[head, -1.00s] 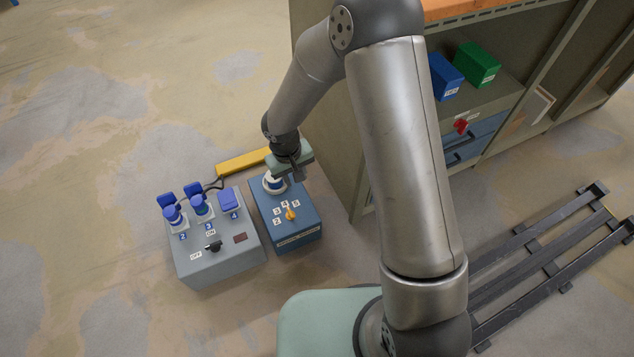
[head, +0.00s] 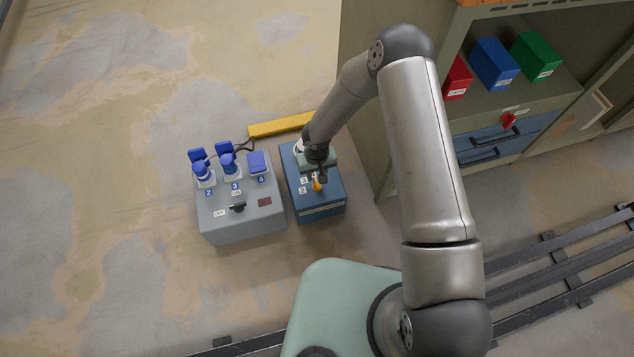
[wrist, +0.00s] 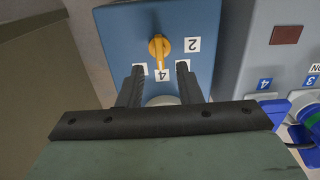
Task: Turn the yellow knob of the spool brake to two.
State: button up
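The spool brake is a blue box (head: 322,211) on the floor, with number labels on top. Its yellow knob (head: 316,184) is close in front of my gripper (head: 320,175) in the head view. In the wrist view the yellow knob (wrist: 159,47) has its pointer towards the label 4 (wrist: 163,75). The label 2 (wrist: 193,45) is to the right of the knob there. My gripper (wrist: 158,68) is open, its two fingers apart with nothing between them but the pointer's end in the picture. The fingers partly cover the labels on both sides of 4.
A grey box (head: 240,222) with blue plugs and a black switch (head: 237,208) stands close to the left. A yellow bar (head: 280,126) lies behind. A shelf unit (head: 375,150) with coloured boxes stands to the right.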

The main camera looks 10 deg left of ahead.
aim_at(317, 183)
notch_tip(317, 183, down, 6)
jog(key=shift+r+b, duration=0.25)
jog(key=shift+b, duration=0.4)
grip_shut()
